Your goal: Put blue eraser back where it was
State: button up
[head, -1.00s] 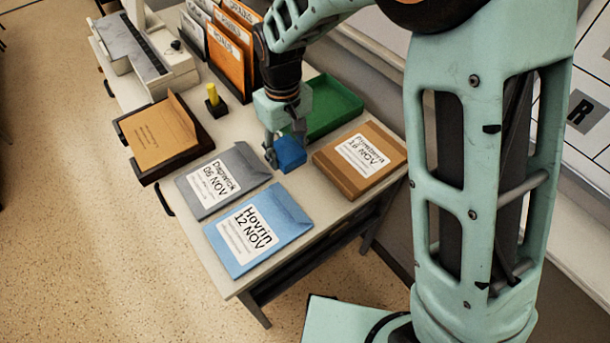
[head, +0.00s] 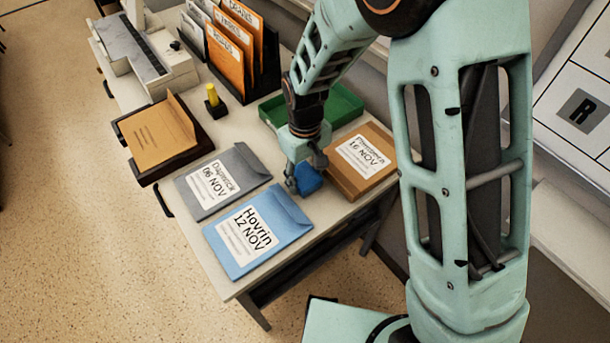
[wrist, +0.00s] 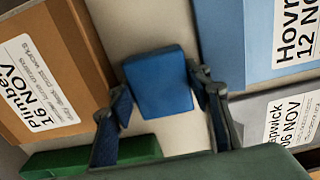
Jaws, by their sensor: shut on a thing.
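The blue eraser (head: 307,179) is a small blue block, partly hidden by my gripper in the head view. My gripper (head: 303,183) is over the table, between the blue folder and the brown box. In the wrist view the eraser (wrist: 160,82) sits between the two fingers of my gripper (wrist: 160,92), which are shut on its sides. I cannot tell for certain whether the eraser touches the tabletop.
The brown box (head: 376,183) labelled 16 NOV stands close at right. The blue folder (head: 285,240) and grey folder (head: 240,158) lie at left. A green tray (head: 345,103) is behind. A yellow-handled stamp (head: 212,95), brown tray (head: 140,180) and file rack (head: 266,85) stand farther left.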

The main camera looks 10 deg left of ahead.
aim_at(305, 176)
jog(key=o, duration=0.8)
jog(key=shift+f, duration=0.1)
notch_tip(305, 176, up, 12)
jog(key=shift+r+p, duration=0.2)
jog(key=shift+p, duration=0.45)
